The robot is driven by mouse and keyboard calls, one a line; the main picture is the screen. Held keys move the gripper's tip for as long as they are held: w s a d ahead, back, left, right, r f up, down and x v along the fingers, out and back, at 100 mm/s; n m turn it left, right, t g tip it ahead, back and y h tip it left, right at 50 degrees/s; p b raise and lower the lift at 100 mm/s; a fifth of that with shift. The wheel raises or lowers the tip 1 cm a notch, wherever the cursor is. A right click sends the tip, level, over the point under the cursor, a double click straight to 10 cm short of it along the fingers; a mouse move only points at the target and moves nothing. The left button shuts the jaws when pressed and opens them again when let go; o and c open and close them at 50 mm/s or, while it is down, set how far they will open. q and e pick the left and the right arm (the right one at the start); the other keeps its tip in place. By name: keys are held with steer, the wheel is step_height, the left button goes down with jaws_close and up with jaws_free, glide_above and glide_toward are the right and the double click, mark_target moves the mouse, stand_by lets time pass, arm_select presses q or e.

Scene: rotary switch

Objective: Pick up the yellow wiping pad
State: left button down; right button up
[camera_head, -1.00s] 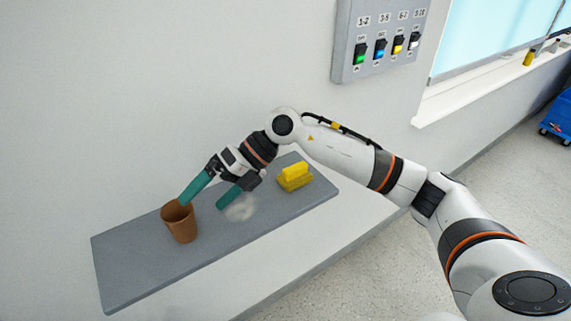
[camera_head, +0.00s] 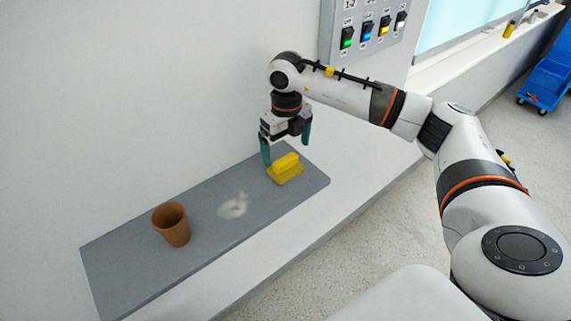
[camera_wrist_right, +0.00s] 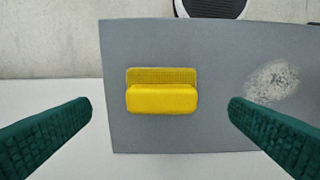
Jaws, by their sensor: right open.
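The yellow wiping pad (camera_head: 286,169) lies on the grey shelf (camera_head: 125,262) near its right end. In the right wrist view the pad (camera_wrist_right: 162,98) shows a raised yellow handle block over a flatter textured base. My right gripper (camera_head: 286,148) points down above the pad with its two green fingers spread. In the wrist view its fingertips (camera_wrist_right: 160,106) stand wide on either side of the pad, with nothing between them gripped. My left gripper is not in view.
A brown cup (camera_head: 171,226) stands on the shelf to the left. A pale smudge (camera_head: 233,206) lies on the shelf between cup and pad. A switch panel (camera_head: 368,28) is on the wall above. A blue cart (camera_head: 548,80) stands far right.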

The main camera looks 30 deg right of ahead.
mark_target(285, 158)
steer(key=shift+f+p, duration=0.3)
steer(key=shift+f, duration=0.1)
step_height(285, 158, down, 4)
steer(key=shift+a+r+p, duration=0.1)
steer(key=shift+r+p, duration=0.1)
steer(key=shift+p, duration=0.55)
steer(key=shift+f, duration=0.35)
steer(key=shift+w, duration=0.1)
steer(key=shift+c, duration=0.6)
steer(key=c, duration=0.9)
